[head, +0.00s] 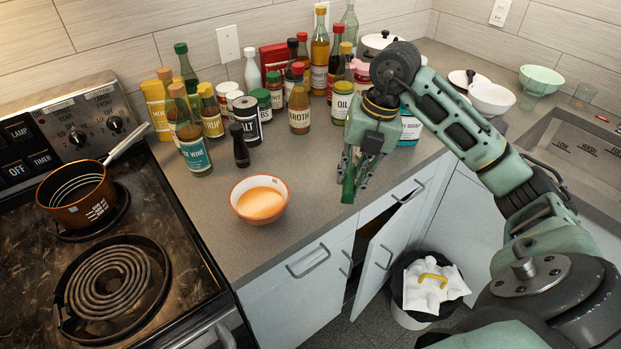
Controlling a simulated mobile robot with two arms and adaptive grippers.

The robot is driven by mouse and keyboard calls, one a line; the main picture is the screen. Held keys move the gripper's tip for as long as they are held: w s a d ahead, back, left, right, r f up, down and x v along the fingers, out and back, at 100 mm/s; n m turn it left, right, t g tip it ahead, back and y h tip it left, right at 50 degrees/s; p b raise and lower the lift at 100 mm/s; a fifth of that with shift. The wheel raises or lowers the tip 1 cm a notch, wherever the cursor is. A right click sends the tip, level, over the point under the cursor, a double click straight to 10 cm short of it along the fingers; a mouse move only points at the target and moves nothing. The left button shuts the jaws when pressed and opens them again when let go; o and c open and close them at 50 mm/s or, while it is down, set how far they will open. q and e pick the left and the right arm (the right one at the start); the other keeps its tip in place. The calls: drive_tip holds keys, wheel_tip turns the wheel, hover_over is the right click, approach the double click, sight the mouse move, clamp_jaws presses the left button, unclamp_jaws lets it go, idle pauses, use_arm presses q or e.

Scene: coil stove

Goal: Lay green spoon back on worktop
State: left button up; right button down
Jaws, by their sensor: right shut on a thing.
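My right gripper (355,176) hangs above the front edge of the grey worktop (312,173), fingers pointing down. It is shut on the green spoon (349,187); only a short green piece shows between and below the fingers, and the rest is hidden. I cannot tell whether the spoon touches the worktop. An orange bowl (258,200) with orange contents stands on the worktop to the left of the gripper. My left gripper is not in view.
Several bottles, jars and cans crowd the back of the worktop, including a broth bottle (299,102). A copper saucepan (76,192) sits on the coil stove (110,270) at left. A cabinet door (388,245) stands ajar below, near a bin (411,318). Worktop between bowl and gripper is clear.

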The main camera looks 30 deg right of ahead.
drive_tip(key=p, duration=0.3)
approach(309, 194)
drive_tip(key=shift+a+f, duration=0.5)
drive_tip(key=shift+f, duration=0.05)
drive_tip(key=shift+w+f, duration=0.25)
drive_tip(key=shift+w, duration=0.05)
drive_tip(key=shift+w+a+f+p, duration=0.1)
drive_tip(key=shift+f+p, duration=0.3)
drive_tip(key=shift+p, duration=0.05)
drive_tip(key=x, duration=0.1)
drive_tip(key=p+x, duration=0.1)
drive_tip(key=x, duration=0.1)
drive_tip(key=shift+s+d+f, duration=0.1)
drive_tip(key=shift+s+d, duration=0.15)
drive_tip(key=shift+d, duration=0.05)
drive_tip(key=shift+f, duration=0.25)
drive_tip(key=c, duration=1.6)
unclamp_jaws()
